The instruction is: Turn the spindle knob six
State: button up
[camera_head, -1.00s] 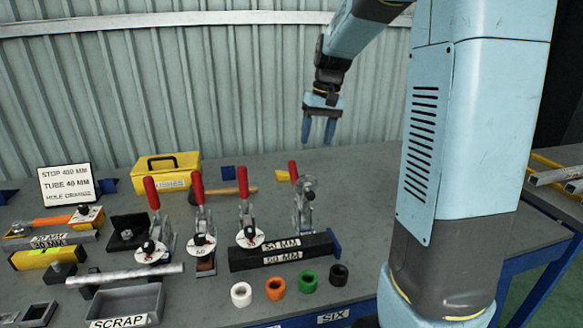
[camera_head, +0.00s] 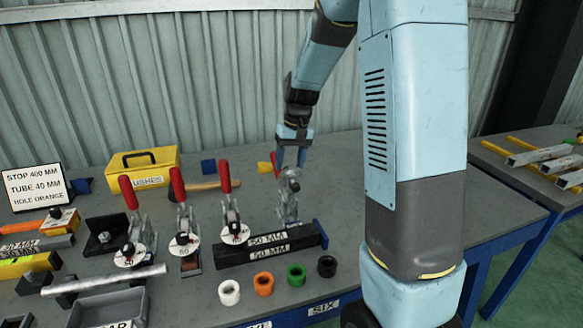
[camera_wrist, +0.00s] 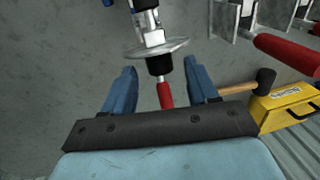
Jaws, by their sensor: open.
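The rightmost toggle clamp (camera_head: 289,196) stands on the bench behind the dark 50 MM bar and in line with the SIX label (camera_head: 323,307). It has a grey metal disc (camera_wrist: 155,48), a black knob-like end (camera_wrist: 158,65) and a red handle (camera_wrist: 165,95) in the wrist view. My gripper (camera_head: 290,160) is open and points down just above this clamp. In the wrist view its blue fingers (camera_wrist: 160,75) stand on either side of the black end and red handle, with gaps on both sides. Any mark on the disc cannot be read.
Several red-handled clamps (camera_head: 231,206) with white discs stand to the left. A hammer (camera_head: 205,186) and a yellow box (camera_head: 142,160) lie behind them. White, orange (camera_head: 263,283), green and black rings sit in front of the dark bar (camera_head: 250,254).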

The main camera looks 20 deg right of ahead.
jog(key=shift+a+f, duration=0.15)
jog(key=shift+f, duration=1)
